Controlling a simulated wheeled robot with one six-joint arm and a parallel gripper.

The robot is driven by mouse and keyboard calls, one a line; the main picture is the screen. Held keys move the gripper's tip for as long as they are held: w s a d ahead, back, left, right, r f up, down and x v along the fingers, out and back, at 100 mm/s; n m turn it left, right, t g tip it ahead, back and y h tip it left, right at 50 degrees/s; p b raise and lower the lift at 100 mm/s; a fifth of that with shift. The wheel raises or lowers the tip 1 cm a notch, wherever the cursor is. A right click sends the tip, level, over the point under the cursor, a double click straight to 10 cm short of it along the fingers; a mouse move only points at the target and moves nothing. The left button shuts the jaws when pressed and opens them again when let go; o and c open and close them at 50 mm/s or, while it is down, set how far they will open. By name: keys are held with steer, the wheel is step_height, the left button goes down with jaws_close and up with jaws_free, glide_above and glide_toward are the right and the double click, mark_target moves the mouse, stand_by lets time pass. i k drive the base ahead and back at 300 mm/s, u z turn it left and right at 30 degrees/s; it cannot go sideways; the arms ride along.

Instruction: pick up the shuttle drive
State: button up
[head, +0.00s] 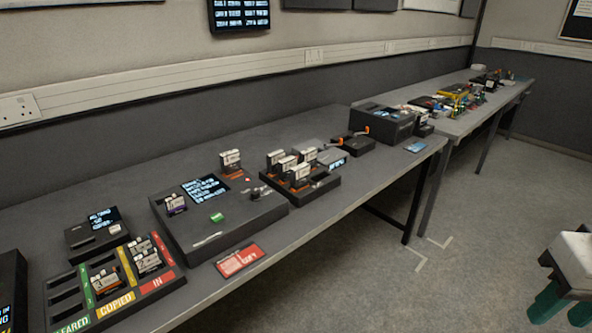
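Several cartridge-like drives with pale labels are in view, and I cannot tell which one is the shuttle drive. Several more drives (277,159) stand in a rack (318,191) to the right. Others lie in a sorting tray (170,281) marked CLEARED, COPIED and IN. My gripper (564,311), with teal fingers, is at the lower right edge, partly cut off. Its fingers look apart with nothing between them, over the floor, well away from the bench.
The long grey bench (330,218) runs along the wall. A red card (240,261) lies at its front edge. A black case (385,123) stands farther right. A second, cluttered table (455,127) is beyond. The floor (480,210) at right is clear.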

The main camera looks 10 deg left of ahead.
mark_target(231, 161)
steer(key=z, duration=0.65)
steer(key=k, duration=0.9)
steer(key=z, duration=0.3)
steer(key=i, duration=1.45)
steer(key=u, duration=1.3)
steer(key=i, duration=1.15)
steer(key=u, duration=1.25)
steer(key=i, duration=0.2)
steer(key=u, duration=0.1)
